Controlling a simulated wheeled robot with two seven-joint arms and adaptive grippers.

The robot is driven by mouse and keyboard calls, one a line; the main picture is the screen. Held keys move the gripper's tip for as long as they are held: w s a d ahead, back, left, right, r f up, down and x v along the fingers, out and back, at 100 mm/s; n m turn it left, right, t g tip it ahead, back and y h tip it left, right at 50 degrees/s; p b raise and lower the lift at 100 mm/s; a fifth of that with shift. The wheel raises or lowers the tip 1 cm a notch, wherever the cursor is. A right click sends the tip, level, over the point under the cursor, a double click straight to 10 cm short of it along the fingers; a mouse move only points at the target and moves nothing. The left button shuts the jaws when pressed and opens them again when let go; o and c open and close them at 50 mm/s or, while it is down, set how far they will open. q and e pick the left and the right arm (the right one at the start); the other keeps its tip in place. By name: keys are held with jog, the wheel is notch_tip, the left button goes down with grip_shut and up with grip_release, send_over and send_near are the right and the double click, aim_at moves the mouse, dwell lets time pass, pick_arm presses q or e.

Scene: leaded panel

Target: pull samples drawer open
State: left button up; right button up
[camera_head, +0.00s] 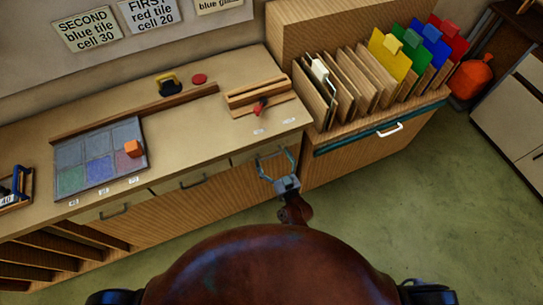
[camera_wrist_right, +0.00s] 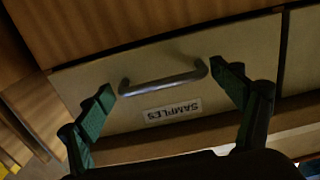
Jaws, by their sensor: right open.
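The samples drawer (camera_wrist_right: 230,50) has a pale front with a white SAMPLES label (camera_wrist_right: 172,111) and a grey bar handle (camera_wrist_right: 163,82). It is shut in the bench front, and in the head view its front (camera_head: 250,153) is partly behind my gripper. My right gripper (camera_head: 274,162) is open and empty in front of this drawer. In the right wrist view its two dark green fingers (camera_wrist_right: 160,85) stand apart, one near each end of the handle. Whether they touch it I cannot tell. My left gripper is not in view.
The green floor (camera_head: 440,190) in front is clear.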

jog(key=shift+w+a, duration=0.1)
jog(key=shift+w, duration=0.2)
jog(key=shift+c, duration=0.7)
